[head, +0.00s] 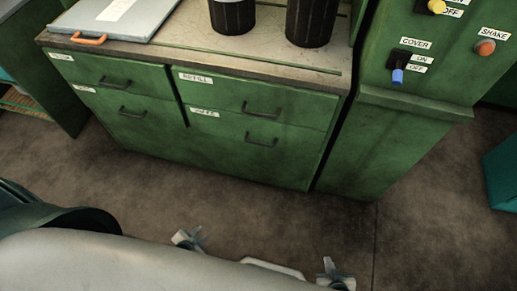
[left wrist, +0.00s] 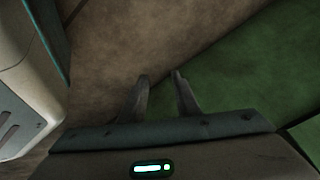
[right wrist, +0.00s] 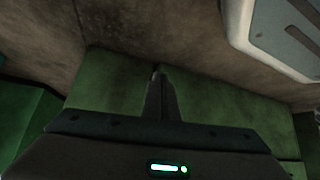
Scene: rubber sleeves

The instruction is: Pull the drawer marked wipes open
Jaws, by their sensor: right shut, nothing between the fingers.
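A green cabinet holds four-fronted drawers in two columns, all closed. The lower right drawer (head: 220,133) has a small white label (head: 205,112) that seems to read WIPES, and a dark bar handle (head: 261,142). Above it is a drawer marked REFILL (head: 290,107), with its own handle (head: 262,111). My left gripper (head: 187,238) is in front of the cabinet, well apart from the handles; its fingers are spread and empty in the left wrist view (left wrist: 160,77). My right gripper (head: 328,268) is further right, also apart from the cabinet; its fingers meet in the right wrist view (right wrist: 158,72).
The left column has two drawers (head: 110,72) with labels too small to read. On the worktop stand a grey lidded case (head: 105,20) with an orange handle and two dark canisters (head: 310,22). A green control panel (head: 405,75) stands at right. The floor (head: 150,195) before the drawers is clear.

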